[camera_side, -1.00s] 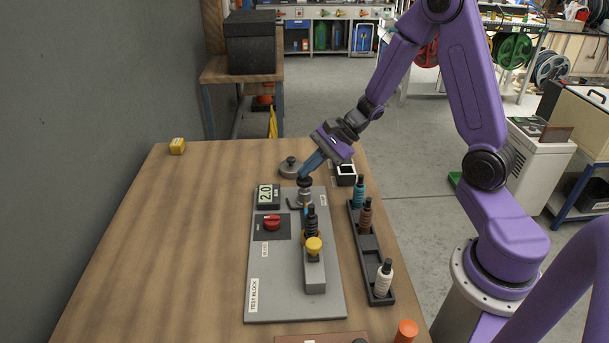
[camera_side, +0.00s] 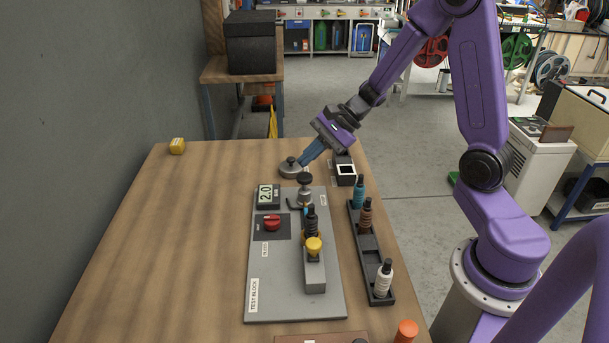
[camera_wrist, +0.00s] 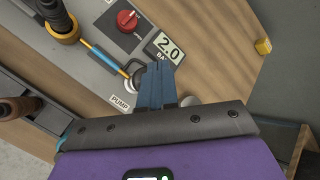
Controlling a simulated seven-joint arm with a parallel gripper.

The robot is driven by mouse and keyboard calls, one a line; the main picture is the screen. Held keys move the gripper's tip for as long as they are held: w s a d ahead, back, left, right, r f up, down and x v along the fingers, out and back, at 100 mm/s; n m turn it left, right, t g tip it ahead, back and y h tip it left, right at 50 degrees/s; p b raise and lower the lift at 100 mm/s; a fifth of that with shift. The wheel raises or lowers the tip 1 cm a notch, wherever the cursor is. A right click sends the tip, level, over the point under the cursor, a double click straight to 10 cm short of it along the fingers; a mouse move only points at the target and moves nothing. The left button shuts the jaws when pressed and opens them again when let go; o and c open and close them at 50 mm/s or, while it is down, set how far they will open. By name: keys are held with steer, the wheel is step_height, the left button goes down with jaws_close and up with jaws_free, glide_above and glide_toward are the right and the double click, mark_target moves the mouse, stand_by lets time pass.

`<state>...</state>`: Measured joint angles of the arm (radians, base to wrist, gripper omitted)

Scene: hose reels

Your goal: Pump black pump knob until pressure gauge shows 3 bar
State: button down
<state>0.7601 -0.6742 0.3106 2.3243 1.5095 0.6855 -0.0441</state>
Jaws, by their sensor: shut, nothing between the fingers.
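The black pump knob (camera_side: 304,180) stands on its grey pump body at the far end of the grey test block (camera_side: 270,300). The pressure gauge (camera_side: 265,195) beside it reads 2.0; its display also shows 2.0 in the wrist view (camera_wrist: 168,47). My gripper (camera_side: 303,163) is shut and empty. Its blue fingers are behind and above the knob, apart from it, near a grey lidded disc (camera_side: 290,168). In the wrist view the shut fingers (camera_wrist: 157,70) cover most of the pump beside the PUMP label (camera_wrist: 120,102).
A black rack (camera_side: 379,285) with several bottles stands to the right. A small white-topped box (camera_side: 346,175) is near my gripper.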

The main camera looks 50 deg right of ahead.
mark_target(308, 175)
steer(key=shift+r, duration=2)
stand_by(2.1)
steer(key=shift+s+a+r+m+t+h, duration=0.1)
steer(key=shift+r+m+t+h, duration=0.8)
steer(key=shift+m, duration=0.6)
steer(key=shift+s+a+r+m+t+h, duration=0.1)
steer(key=shift+r+m+t+h, duration=0.75)
steer(key=shift+m, duration=0.65)
steer(key=shift+r, duration=0.15)
steer(key=shift+f, duration=4.4)
